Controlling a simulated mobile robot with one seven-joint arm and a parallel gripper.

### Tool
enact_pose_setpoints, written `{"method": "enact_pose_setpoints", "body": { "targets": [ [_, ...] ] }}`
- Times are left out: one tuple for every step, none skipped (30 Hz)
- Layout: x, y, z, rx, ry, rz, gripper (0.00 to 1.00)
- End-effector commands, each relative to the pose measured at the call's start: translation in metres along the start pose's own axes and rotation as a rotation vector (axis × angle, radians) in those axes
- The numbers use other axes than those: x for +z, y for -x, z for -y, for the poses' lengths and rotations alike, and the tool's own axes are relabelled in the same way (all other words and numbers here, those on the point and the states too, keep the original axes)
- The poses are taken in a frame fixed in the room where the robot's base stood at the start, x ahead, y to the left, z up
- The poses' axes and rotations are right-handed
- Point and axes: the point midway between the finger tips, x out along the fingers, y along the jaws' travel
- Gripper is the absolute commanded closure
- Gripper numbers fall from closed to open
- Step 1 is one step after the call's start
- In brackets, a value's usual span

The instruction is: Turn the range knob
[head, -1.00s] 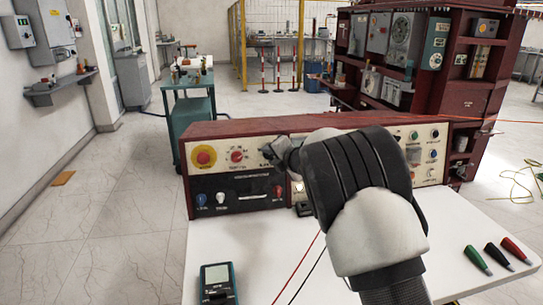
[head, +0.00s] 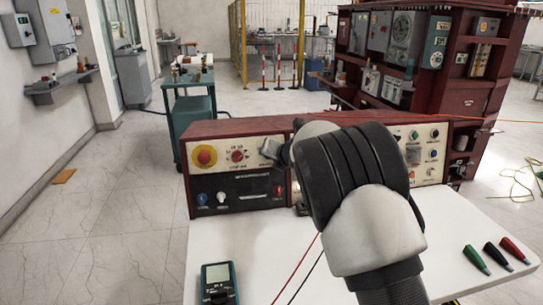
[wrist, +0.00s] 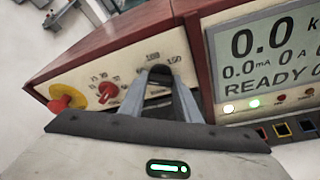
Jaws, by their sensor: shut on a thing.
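My gripper (head: 272,149) reaches the front panel of the red-framed test console (head: 225,128). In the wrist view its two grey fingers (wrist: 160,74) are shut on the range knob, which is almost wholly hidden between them. Printed marks reading about 100 and 150 show on the panel just above the fingertips. A smaller red knob (wrist: 108,91) with its own printed scale sits to the left, apart from the fingers; it also shows in the head view (head: 237,156).
A red stop button on a yellow base (head: 204,156) is at the panel's left end. A lit display (wrist: 265,50) is right of the fingers. A multimeter (head: 218,284) and several coloured probes (head: 494,256) lie on the white table (head: 450,220).

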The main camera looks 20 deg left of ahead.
Motion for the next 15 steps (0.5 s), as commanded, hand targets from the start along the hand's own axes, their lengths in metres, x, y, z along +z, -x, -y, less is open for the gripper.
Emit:
{"method": "enact_pose_setpoints", "body": {
  "targets": [
    [0.0006, 0.0002, -0.0001, -0.001, 0.004, 0.001, 0.93],
    [0.0006, 0.0002, -0.0001, -0.001, 0.005, 0.001, 0.93],
    [0.0006, 0.0002, -0.0001, -0.001, 0.005, 0.001, 0.93],
    [0.0006, 0.0002, 0.0, -0.001, 0.006, 0.001, 0.93],
    [0.0006, 0.0002, -0.0001, -0.001, 0.006, 0.001, 0.93],
    [0.0006, 0.0002, -0.0001, -0.001, 0.006, 0.001, 0.93],
    [0.0006, 0.0002, 0.0, -0.001, 0.006, 0.001, 0.93],
    [0.0006, 0.0002, 0.0, -0.001, 0.006, 0.001, 0.93],
    [0.0006, 0.0002, 0.0, -0.001, 0.006, 0.001, 0.93],
    [0.0005, 0.0002, 0.0, -0.001, 0.006, 0.001, 0.93],
    [0.0005, 0.0002, 0.0, -0.001, 0.006, 0.001, 0.67],
    [0.0005, 0.0002, -0.0001, -0.001, 0.005, 0.001, 0.6],
    [0.0005, 0.0001, 0.0, -0.001, 0.005, 0.0, 0.55],
    [0.0004, 0.0001, 0.0, -0.001, 0.005, 0.0, 0.52],
    [0.0004, 0.0001, 0.0, -0.001, 0.005, 0.0, 0.52]
  ]
}}
